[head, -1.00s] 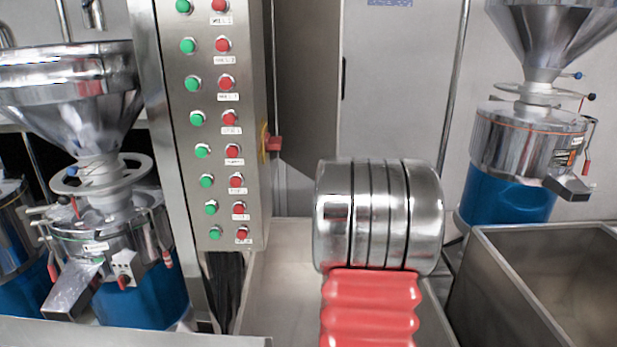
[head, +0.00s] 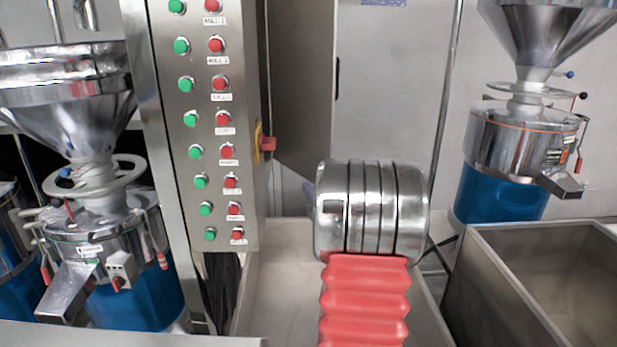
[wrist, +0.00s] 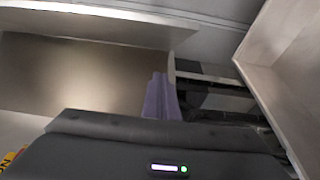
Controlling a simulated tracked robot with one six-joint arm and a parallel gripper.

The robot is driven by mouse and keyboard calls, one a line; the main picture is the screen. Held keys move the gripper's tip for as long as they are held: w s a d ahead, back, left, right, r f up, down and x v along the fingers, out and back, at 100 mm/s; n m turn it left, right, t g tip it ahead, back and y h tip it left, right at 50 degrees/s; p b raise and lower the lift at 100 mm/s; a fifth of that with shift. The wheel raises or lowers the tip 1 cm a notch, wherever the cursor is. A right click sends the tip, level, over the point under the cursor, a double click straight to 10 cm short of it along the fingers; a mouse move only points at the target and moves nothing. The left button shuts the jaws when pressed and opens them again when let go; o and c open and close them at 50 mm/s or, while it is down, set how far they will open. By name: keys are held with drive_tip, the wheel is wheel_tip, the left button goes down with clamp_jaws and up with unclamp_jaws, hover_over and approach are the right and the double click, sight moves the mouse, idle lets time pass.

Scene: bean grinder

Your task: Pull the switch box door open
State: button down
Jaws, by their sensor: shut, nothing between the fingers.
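The switch box (head: 205,125) is a tall steel box with columns of green and red buttons, at left of centre in the head view. A red rotary switch (head: 267,143) on a yellow plate is on its right side. No open gap shows at the door. In the wrist view my purple gripper fingers (wrist: 160,97) are together and empty. A broad tan metal face (wrist: 85,75) lies left of them; I cannot tell which face it is.
Grinders with blue bases stand at left (head: 95,235) and right (head: 515,150). A steel bin (head: 545,245) stands at lower right. A grey cabinet (head: 390,90) is behind. A yellow label (wrist: 10,160) shows at the wrist view's lower left corner.

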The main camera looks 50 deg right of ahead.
sight(309, 175)
drive_tip(key=shift+w+d, duration=1.15)
drive_tip(key=shift+d, duration=0.25)
drive_tip(key=shift+w+d, duration=1.15)
drive_tip(key=shift+d, duration=0.2)
drive_tip(key=shift+w+d, duration=1.15)
drive_tip(key=shift+d, duration=0.25)
